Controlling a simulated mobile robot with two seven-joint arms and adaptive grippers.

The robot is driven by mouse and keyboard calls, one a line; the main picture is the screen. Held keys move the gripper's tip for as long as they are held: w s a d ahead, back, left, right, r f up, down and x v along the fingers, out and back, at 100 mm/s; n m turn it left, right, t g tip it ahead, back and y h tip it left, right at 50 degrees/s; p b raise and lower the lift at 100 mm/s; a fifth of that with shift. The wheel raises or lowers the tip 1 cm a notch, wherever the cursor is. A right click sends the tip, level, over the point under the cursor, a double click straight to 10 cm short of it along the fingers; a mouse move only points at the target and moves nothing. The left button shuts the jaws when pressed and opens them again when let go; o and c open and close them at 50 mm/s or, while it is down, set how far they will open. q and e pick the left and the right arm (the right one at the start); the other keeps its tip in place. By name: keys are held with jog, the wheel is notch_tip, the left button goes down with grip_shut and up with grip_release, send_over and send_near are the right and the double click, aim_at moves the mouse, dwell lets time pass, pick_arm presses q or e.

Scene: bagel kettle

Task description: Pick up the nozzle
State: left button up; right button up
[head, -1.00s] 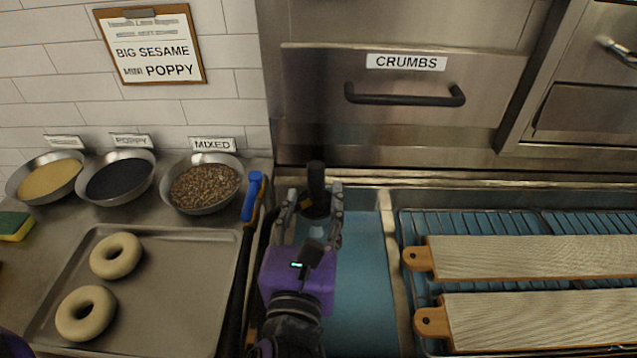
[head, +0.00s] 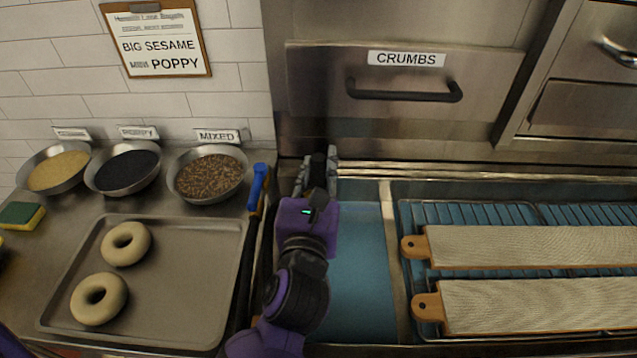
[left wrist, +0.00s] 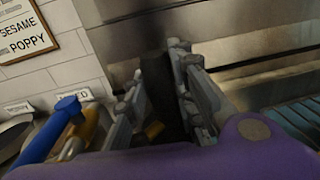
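The nozzle (head: 318,165) is a black, upright cylinder at the back of the blue-floored basin. In the head view it is partly hidden by my left gripper (head: 319,170). In the left wrist view the dark nozzle (left wrist: 160,88) stands between the two grey fingers of the left gripper (left wrist: 160,80), which close in on both its sides. Its lower end is hidden by the gripper. My right gripper is not in view.
A blue-handled tool (head: 258,185) stands close left of my gripper. A tray (head: 190,290) with two bagels and several topping bowls lie left. Wooden boards (head: 540,248) rest on a rack at right. The steel wall with the CRUMBS drawer (head: 405,75) rises just behind.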

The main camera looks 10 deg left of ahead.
pick_arm(q)
grip_shut()
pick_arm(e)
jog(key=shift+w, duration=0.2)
pick_arm(q)
jog(key=shift+r, duration=0.15)
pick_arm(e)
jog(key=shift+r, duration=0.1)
pick_arm(q)
jog(key=shift+r, duration=0.55)
notch_tip(320, 180, up, 28)
jog(key=p, duration=0.6)
jog(key=shift+r, duration=0.25)
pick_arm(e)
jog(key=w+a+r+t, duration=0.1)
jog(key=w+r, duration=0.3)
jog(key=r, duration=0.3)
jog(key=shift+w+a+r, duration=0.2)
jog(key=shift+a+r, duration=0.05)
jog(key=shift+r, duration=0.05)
